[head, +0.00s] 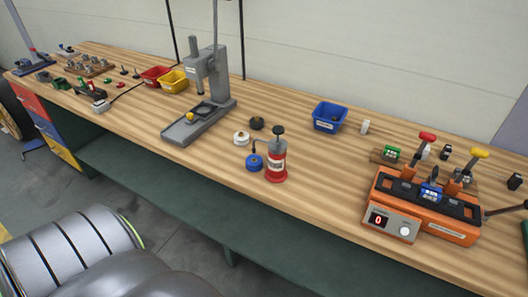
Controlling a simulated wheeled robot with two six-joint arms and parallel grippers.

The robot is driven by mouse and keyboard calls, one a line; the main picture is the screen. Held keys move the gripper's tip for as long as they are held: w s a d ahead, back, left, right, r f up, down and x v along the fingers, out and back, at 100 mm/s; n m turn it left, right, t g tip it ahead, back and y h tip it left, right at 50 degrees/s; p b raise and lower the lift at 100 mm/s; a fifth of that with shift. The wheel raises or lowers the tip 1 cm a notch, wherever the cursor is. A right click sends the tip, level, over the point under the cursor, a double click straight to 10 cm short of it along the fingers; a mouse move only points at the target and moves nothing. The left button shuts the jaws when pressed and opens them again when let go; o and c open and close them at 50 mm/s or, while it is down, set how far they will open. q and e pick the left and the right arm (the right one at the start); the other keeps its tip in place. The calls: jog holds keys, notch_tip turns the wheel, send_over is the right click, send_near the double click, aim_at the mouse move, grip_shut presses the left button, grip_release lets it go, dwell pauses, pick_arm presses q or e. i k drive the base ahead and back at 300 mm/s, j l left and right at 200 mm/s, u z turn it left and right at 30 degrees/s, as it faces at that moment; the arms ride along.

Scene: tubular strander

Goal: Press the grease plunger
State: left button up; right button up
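A grease pot (276,168) stands upright on the wooden workbench, near its front edge and right of the middle. It has a red lower body with a pale label and a grey upper part. Its plunger, a dark round knob (278,130) on a short stem, sticks up from the top, with a gap between knob and body. Neither of my grippers is in view, and nothing touches the plunger.
A grey press (205,95) stands farther left. An orange device with levers (425,205) is at the right. A blue bin (328,117) is behind. Bare bench (320,180) lies right of the pot.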

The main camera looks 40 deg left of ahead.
aim_at(278, 130)
jog(key=u, duration=1.35)
jog(key=i+j+z, duration=0.75)
jog(key=j+z, duration=0.25)
jog(key=j, duration=0.2)
